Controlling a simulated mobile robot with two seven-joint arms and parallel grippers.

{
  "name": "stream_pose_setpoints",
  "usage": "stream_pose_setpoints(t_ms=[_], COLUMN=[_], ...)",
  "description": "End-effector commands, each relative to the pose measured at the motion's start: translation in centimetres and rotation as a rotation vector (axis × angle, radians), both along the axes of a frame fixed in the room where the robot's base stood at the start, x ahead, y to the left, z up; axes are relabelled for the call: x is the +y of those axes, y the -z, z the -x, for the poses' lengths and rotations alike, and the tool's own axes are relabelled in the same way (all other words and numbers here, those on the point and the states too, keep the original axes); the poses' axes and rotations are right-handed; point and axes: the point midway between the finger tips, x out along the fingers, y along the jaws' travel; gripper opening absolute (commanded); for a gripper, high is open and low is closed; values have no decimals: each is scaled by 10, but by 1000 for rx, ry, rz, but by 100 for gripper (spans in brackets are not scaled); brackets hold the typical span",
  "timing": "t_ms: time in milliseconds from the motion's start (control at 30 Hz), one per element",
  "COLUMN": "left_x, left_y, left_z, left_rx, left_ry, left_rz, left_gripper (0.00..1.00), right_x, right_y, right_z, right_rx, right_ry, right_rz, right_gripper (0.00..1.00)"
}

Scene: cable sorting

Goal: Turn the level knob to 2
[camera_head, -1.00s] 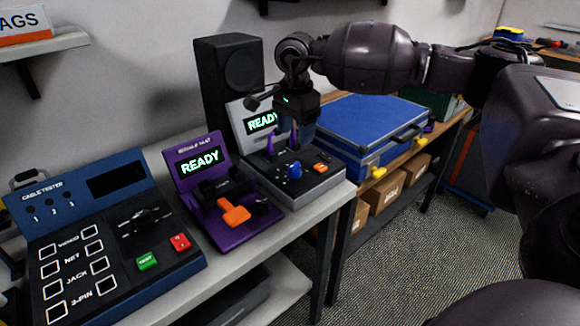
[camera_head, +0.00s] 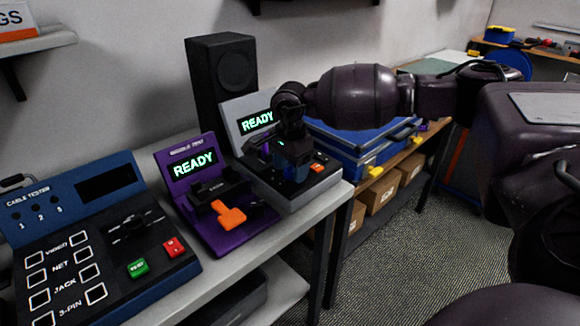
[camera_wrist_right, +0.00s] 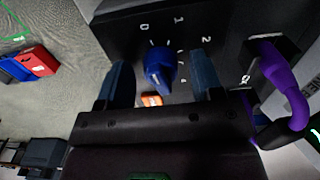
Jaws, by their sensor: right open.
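The blue level knob (camera_wrist_right: 158,71) sits on a dark panel, with printed marks 0, 1 and 2 along its far side in the right wrist view. I cannot tell which mark it points to. My right gripper (camera_wrist_right: 163,65) is open, with one blue-grey finger on each side of the knob and a visible gap on both sides. In the head view my right gripper (camera_head: 291,176) points down over the grey tester (camera_head: 302,202) and hides the knob. The tester's screen (camera_head: 257,122) reads READY. My left gripper is not in view.
An orange button (camera_head: 318,168) lies right of the gripper. A purple cable (camera_wrist_right: 285,85) is plugged in close to one finger. The purple tester (camera_head: 232,243) and blue cable tester (camera_head: 75,195) stand to the left. A black speaker (camera_head: 222,75) stands behind.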

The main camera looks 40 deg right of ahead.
Motion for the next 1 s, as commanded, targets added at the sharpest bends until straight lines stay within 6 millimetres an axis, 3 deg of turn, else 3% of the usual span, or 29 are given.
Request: stream_pose_setpoints(t_ms=[67,400,733,1000], left_x=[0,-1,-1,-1], left_y=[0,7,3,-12], left_z=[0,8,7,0], left_rx=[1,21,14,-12], left_ry=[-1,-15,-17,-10], left_rz=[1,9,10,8], left_gripper=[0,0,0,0], right_x=[0,0,0,1], right_y=[0,0,-2,-5], right_z=[0,0,0,0], right_rx=[0,0,-2,-5], right_ry=[0,0,50,225], right_rz=[0,0,0,-1], right_gripper=[60,11,11,11])
